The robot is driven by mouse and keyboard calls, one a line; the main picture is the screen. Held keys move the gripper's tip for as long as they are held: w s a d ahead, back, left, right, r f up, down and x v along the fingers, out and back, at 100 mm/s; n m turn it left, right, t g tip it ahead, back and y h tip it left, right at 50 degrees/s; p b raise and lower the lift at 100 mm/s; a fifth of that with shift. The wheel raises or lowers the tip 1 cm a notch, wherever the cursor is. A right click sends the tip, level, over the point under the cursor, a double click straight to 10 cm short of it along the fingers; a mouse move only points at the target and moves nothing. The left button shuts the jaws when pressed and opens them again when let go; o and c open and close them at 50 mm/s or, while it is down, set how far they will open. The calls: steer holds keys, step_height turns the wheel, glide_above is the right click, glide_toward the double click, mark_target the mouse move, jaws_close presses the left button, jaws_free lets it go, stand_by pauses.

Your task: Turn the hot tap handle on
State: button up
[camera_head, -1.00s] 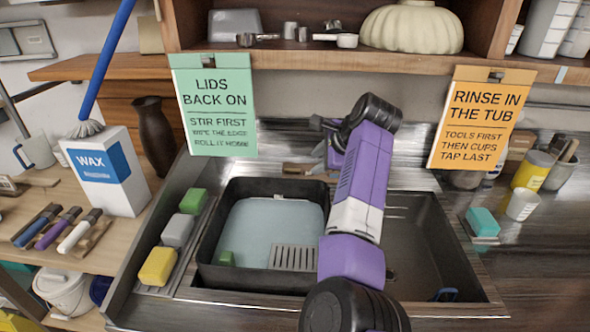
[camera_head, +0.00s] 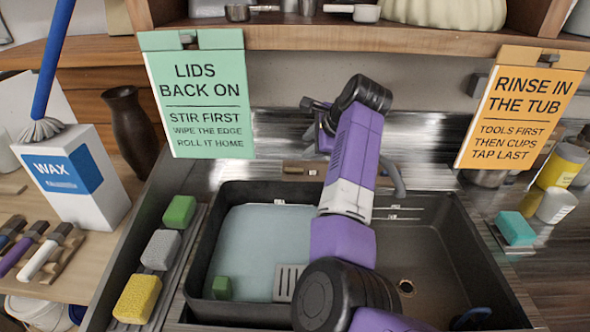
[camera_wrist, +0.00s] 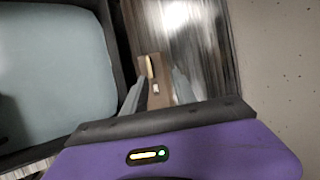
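A brown block (camera_head: 305,171) sits at the sink's back edge, with a small pale-yellow bar and a small white label on it. The block also shows in the wrist view (camera_wrist: 163,100), with its yellow bar (camera_wrist: 149,66) near the fingertips. I cannot tell for certain that this bar is the hot tap handle. A grey curved spout (camera_head: 396,181) shows partly behind my arm. My gripper (camera_wrist: 160,76) has its two fingers apart and nothing between them that I can see held. It points toward the block; contact is unclear. In the head view the fingertips are hidden.
Two hanging signs (camera_head: 200,95) (camera_head: 522,110) and a shelf (camera_head: 290,38) overhang the back. Cups stand at the right.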

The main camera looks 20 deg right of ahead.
steer(key=b, duration=0.6)
glide_toward(296, 170)
steer(key=shift+p+x, duration=0.35)
steer(key=shift+x, duration=4.05)
steer(key=shift+c, duration=0.2)
jaws_close()
